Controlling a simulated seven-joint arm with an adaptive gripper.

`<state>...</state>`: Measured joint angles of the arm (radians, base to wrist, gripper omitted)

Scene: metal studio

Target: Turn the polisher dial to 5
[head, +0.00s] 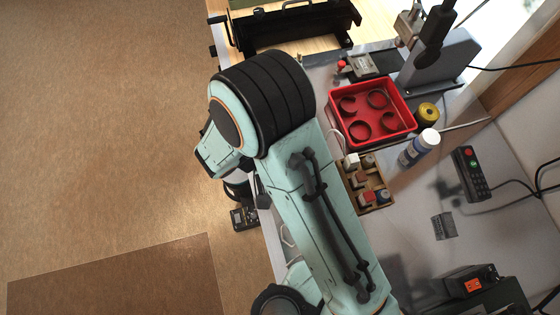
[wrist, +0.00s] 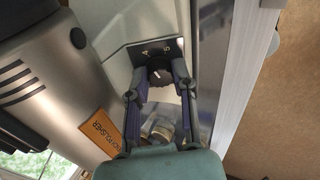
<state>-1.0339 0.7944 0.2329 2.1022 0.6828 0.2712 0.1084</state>
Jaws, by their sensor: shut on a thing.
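The polisher dial (wrist: 157,72) is a small dark round knob with a pale pointer mark on its face. It sits on a dark plate with light markings (wrist: 167,50), too small to read surely, so the exact setting cannot be told. My gripper (wrist: 159,79) is shut on the dial, one finger on each side of it. The polisher (wrist: 45,75) is a large grey metal body at left in the wrist view, beside an orange-brown sign (wrist: 99,136) that reads POLISHER. In the head view my arm covers the dial and my gripper.
Open floor (head: 100,130) lies to the left.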

